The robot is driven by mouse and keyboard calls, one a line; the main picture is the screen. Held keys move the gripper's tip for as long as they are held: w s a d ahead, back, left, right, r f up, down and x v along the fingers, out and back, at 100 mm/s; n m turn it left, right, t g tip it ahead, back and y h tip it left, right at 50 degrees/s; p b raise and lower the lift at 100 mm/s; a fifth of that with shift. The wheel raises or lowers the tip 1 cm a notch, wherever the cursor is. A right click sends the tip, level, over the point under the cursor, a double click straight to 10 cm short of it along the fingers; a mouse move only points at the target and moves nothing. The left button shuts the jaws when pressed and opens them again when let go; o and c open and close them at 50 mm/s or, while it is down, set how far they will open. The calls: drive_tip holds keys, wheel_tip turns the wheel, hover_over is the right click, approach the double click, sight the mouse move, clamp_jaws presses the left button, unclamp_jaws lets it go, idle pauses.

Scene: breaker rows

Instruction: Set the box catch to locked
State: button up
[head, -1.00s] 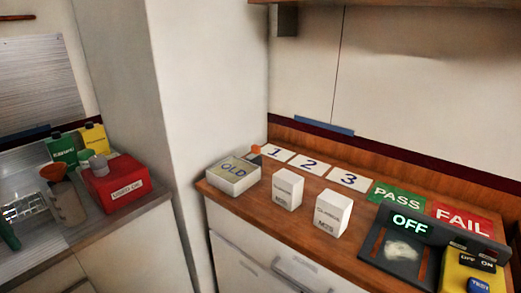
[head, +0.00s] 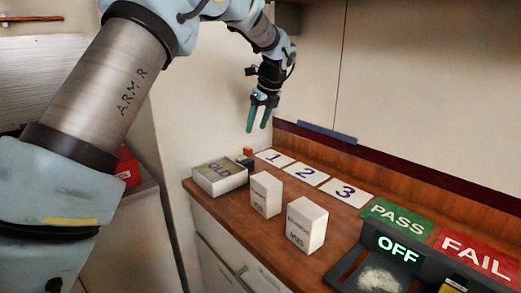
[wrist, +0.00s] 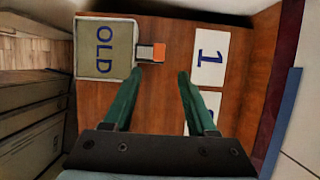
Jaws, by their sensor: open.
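The white box marked OLD (head: 220,185) sits at the left end of the wooden counter. Beside its far right corner is a small dark grey catch block with an orange tab (head: 248,151). In the wrist view the box (wrist: 104,48) has the grey catch piece (wrist: 145,52) on its right side, with the orange tab (wrist: 159,53) at its end. My gripper (head: 257,128) is open and empty, its green fingers pointing down above the catch. In the wrist view the fingertips (wrist: 161,76) lie on either side below the tab, not visibly touching it.
Cards 1, 2 and 3 (head: 308,174) lie along the back of the counter. Two white boxes (head: 306,225) stand in front of them. PASS (head: 397,219) and FAIL (head: 476,256) mats and a tester showing OFF (head: 400,249) are at right. A wall rises behind.

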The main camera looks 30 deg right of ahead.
sight(249, 148)
drive_tip(key=p+x, duration=0.2)
drive_tip(key=x, duration=0.8)
drive_tip(key=shift+a+f, duration=0.1)
drive_tip(key=shift+a, duration=0.05)
clamp_jaws()
idle(1.1)
